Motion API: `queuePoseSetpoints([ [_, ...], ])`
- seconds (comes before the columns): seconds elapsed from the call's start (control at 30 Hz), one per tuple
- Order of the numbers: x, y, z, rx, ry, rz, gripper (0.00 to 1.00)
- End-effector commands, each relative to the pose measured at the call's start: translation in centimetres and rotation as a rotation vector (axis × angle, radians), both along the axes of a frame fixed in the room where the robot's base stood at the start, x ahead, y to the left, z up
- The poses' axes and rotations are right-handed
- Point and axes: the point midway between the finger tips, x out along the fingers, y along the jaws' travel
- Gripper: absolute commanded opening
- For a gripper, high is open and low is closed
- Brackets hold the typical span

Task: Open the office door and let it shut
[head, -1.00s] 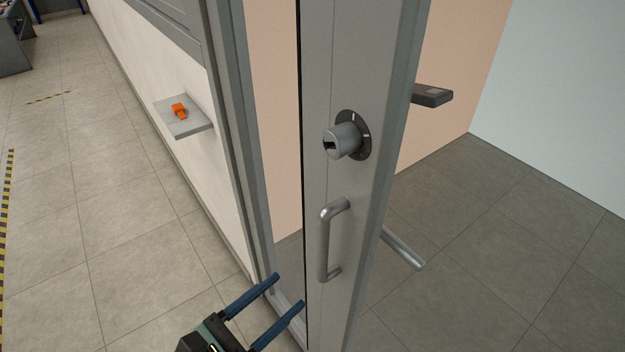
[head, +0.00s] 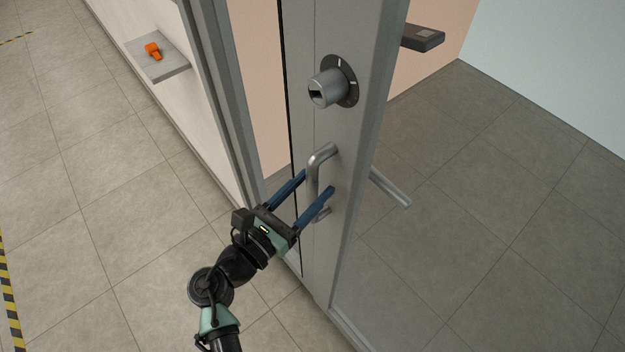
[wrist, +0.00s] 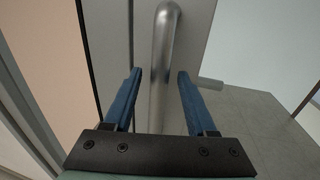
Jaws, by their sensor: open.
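The office door (head: 330,128) has a grey frame stile with a clear pane to its right, and a dark gap shows along its left edge. A silver pull handle (head: 321,160) stands upright on it, below a round lock cylinder (head: 327,88). My gripper (head: 318,182) is open at the handle, one blue finger on each side of it. In the wrist view the handle bar (wrist: 160,65) runs between the two spread fingers, with space visible on both sides. I cannot tell whether either finger touches it. The handle's lower end is partly hidden by a finger.
A grey wall shelf (head: 165,68) with an orange object (head: 153,50) is left of the door frame. Behind the door are a dark box (head: 423,38) and a bar (head: 390,187). The tiled floor (head: 90,190) at left is clear.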

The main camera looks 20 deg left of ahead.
Motion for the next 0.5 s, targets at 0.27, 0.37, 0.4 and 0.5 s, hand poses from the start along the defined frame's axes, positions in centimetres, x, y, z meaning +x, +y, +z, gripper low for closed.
queuePoseSetpoints([
  [0.27,0.88,-0.35,-0.02,0.001,0.001,0.001,0.57],
  [0.37,0.86,-0.34,-0.02,0.001,0.0,0.001,0.57],
  [0.4,0.86,-0.35,-0.02,0.001,0.0,0.0,0.57],
  [0.5,0.85,-0.35,-0.02,0.001,0.0,0.0,0.39],
])
